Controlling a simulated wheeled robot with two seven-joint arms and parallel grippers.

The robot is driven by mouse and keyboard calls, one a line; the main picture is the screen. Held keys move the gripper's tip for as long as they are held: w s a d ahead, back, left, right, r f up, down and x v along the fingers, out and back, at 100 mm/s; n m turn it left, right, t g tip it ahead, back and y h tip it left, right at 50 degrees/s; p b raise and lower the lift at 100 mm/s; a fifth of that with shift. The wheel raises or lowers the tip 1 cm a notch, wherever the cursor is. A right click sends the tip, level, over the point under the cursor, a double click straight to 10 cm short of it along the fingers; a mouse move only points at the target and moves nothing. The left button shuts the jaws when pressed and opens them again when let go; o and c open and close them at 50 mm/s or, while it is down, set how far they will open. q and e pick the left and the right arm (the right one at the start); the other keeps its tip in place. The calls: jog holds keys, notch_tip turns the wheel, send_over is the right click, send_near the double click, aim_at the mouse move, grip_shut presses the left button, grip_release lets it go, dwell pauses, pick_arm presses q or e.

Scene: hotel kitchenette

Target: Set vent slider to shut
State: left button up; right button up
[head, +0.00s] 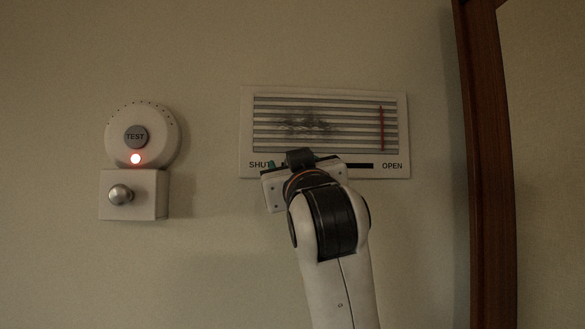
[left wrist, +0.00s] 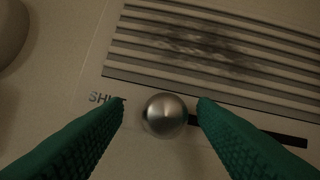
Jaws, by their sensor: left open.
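The white vent panel (head: 324,172) is on the wall, with dark slats, a SHUT label at lower left and an OPEN label at lower right. Its round metal slider knob (left wrist: 165,115) shows in the left wrist view, close to the SHUT label at the left part of the dark slot (left wrist: 285,135). My left gripper (left wrist: 160,102) is open, with one green finger on each side of the knob and small gaps visible. In the head view my left gripper (head: 300,160) hides the knob and part of the slot. My right gripper is not in view.
A round white alarm (head: 165,140) with a TEST button and a lit red light is on the wall to the left. Below it is a white box (head: 150,207) with a metal knob (head: 120,194). A dark wooden frame (head: 484,150) stands at right. A red strip (head: 381,128) is on the slats.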

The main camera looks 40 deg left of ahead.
pick_arm(q)
jog(key=b+v, duration=0.5)
jog(key=v, duration=0.6)
jog(key=shift+s, duration=0.25)
jog(key=shift+f, duration=0.1)
